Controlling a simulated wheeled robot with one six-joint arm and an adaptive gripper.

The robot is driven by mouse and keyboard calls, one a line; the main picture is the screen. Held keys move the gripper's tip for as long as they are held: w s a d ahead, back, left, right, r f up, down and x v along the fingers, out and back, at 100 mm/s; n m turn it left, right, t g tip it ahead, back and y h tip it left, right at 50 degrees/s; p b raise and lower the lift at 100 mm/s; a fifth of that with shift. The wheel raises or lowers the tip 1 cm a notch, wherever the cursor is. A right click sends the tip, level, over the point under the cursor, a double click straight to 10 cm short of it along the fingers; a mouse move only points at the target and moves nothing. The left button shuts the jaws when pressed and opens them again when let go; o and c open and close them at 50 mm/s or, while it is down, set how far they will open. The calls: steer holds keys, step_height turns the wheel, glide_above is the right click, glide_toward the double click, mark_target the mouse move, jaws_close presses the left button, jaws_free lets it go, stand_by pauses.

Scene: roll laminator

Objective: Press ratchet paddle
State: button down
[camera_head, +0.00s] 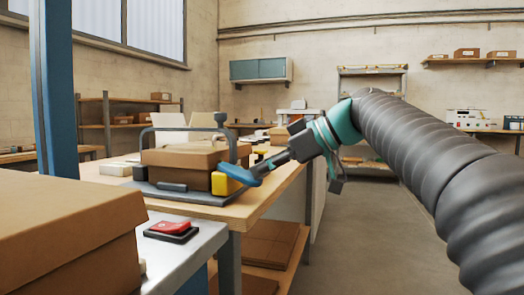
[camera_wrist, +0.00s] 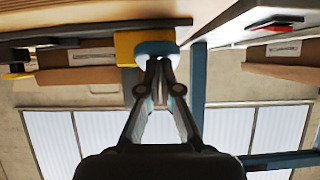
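The blue paddle (camera_head: 238,174) sticks out at the right end of the bench device, beside a yellow block (camera_head: 225,184). In the wrist view the paddle (camera_wrist: 156,48) is a pale blue rounded piece next to the yellow block (camera_wrist: 127,47). My gripper (camera_head: 262,169) comes in from the right, with its tips at the paddle. In the wrist view my gripper (camera_wrist: 157,64) has its fingers drawn together at the paddle's edge. The tips look at or very near contact; I cannot tell if they touch. Nothing shows between the fingers.
A cardboard box (camera_head: 185,155) sits on the device's dark base, under a blue-grey hoop (camera_head: 150,134). The wooden bench (camera_head: 250,207) carries it. A red button (camera_head: 174,226) is on a grey table in front, near a large carton (camera_head: 70,235). The floor at right is clear.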

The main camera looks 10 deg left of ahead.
steer(key=shift+f, duration=0.15)
steer(key=a+r+p+v, duration=0.1)
steer(key=p+v, duration=0.3)
steer(key=v, duration=0.9)
steer(key=shift+r, duration=0.5)
steer(key=shift+d, duration=0.1)
stand_by(0.4)
